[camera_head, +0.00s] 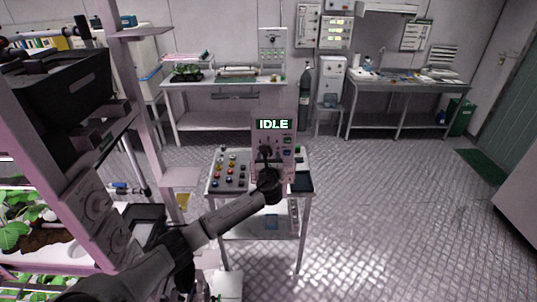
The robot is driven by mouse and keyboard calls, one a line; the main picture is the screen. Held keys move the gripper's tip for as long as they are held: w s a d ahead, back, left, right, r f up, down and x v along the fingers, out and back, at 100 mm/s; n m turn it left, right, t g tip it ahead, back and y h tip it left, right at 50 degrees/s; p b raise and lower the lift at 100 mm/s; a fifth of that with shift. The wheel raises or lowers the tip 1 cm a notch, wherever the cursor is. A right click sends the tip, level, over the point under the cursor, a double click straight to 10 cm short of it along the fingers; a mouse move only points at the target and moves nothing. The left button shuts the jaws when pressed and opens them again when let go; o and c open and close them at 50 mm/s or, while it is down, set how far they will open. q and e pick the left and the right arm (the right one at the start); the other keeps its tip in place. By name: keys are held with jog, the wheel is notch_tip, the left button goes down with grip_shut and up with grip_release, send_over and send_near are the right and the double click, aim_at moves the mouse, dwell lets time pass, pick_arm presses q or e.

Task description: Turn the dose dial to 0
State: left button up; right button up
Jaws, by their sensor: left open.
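A small upright control box (257,133) stands on a cart in the middle of the view. Its display (273,125) reads IDLE. My left arm comes in from the lower left, and my left gripper (265,152) is in front of the box's face, below the display. The gripper is open. It covers part of the face, and I cannot make out the dose dial or its setting. I cannot tell whether the fingers touch the box. My right gripper is not in view.
The cart (309,200) also holds a panel with several coloured knobs (228,170) left of the box. A plant rack (158,110) stands close on the left. Benches (225,83) line the back wall. The floor (400,220) to the right is clear.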

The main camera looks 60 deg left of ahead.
pick_arm(q)
jog(key=shift+x, duration=1.25)
jog(key=c, duration=0.9)
jog(key=shift+c, duration=0.2)
